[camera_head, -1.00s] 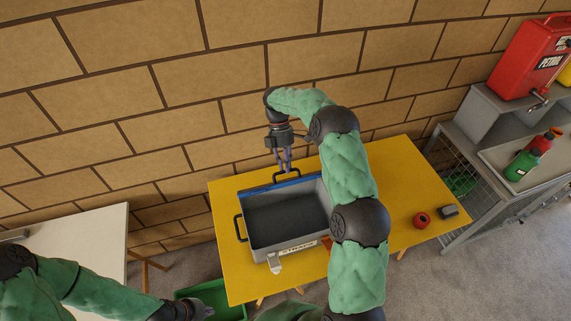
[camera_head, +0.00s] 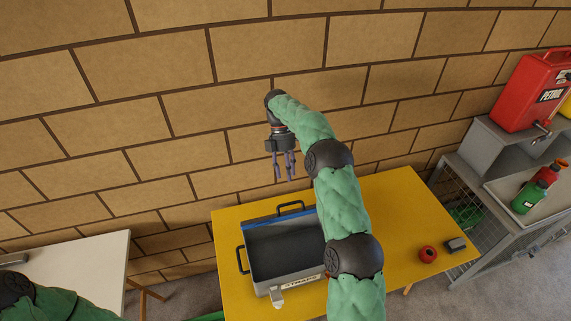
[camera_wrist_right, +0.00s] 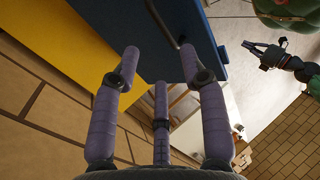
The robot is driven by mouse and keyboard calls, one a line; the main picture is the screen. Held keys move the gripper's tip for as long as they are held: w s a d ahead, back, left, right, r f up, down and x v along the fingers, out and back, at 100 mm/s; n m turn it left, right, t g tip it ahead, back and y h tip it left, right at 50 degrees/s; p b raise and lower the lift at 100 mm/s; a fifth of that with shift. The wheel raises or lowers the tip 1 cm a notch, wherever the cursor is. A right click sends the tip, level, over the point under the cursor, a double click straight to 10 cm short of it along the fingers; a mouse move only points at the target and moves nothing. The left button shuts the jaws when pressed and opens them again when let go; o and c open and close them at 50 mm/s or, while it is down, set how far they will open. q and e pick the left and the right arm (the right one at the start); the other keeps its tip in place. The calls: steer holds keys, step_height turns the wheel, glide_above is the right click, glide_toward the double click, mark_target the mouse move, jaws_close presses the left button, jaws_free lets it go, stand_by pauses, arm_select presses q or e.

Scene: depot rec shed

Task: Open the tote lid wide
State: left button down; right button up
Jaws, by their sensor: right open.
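The grey tote (camera_head: 258,275) stands on the yellow table (camera_head: 400,222), its dark inside showing from above. Its lid shows as a blue strip (camera_head: 270,218) along the back edge, seen nearly edge-on, with a black handle above it. In the right wrist view the lid is a broad blue panel (camera_wrist_right: 195,45) with a dark handle bar. My right gripper (camera_head: 285,179) is open and empty, above and behind the lid, apart from it. Its spread fingers (camera_wrist_right: 160,65) also show in the wrist view. My left gripper (camera_wrist_right: 265,52) shows small there; its jaw state is unclear.
The brick wall (camera_head: 180,150) rises close behind the table. A red round item (camera_head: 428,254) and a small dark box (camera_head: 455,245) lie at the table's right. A grey shelf with a red petrol can (camera_head: 530,92) stands further right. A white table (camera_head: 85,250) is at left.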

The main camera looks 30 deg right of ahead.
steer(key=shift+v, duration=1.4)
